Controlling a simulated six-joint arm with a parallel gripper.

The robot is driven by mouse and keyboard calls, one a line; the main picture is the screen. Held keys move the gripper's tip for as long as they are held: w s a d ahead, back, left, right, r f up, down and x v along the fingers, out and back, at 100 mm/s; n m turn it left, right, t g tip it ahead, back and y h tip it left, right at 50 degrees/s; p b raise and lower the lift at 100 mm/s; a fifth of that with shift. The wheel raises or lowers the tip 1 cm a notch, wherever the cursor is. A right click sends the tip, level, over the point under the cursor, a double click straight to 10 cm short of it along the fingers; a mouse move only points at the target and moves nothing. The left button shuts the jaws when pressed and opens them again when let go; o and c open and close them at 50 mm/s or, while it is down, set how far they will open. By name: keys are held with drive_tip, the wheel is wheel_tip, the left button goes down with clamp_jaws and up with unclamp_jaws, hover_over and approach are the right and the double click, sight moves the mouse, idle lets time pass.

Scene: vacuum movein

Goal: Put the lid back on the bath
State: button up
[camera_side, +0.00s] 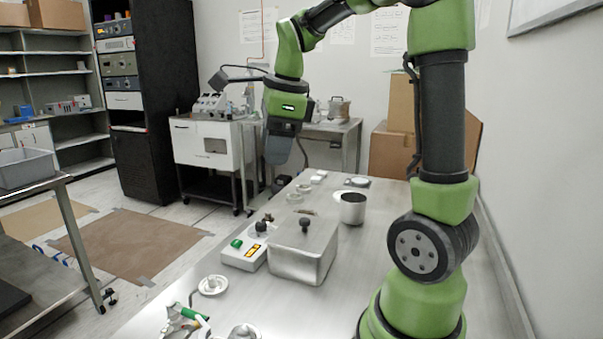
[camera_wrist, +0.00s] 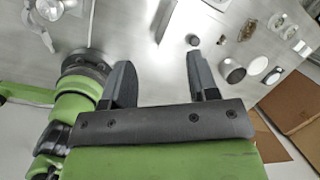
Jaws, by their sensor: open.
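The bath (camera_side: 295,268) is a shiny metal box on the steel bench in the side view. A flat metal lid with a black ball knob (camera_side: 305,225) appears to lie on top of it; I cannot see any gap between them. In the wrist view a small dark knob (camera_wrist: 193,40) shows beyond the right finger, and the box outline is hard to make out. My gripper (camera_wrist: 159,62) is open and empty. In the side view my gripper (camera_side: 285,170) hangs above the far part of the bench, apart from the bath.
Small white parts (camera_side: 213,285) and a green-handled tool (camera_side: 187,320) lie at the front.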

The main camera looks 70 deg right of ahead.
drive_tip(key=s+a+n+t+y, duration=0.1)
drive_tip(key=s+a+n, duration=0.4)
drive_tip(key=n, duration=0.7)
drive_tip(key=s+a+n+t+y, duration=0.1)
drive_tip(key=s+a+n+t, duration=0.2)
drive_tip(key=a+n, duration=0.6)
drive_tip(key=shift+s+r+n, duration=0.3)
drive_tip(key=shift+s+n, duration=0.9)
drive_tip(key=shift+n, duration=0.8)
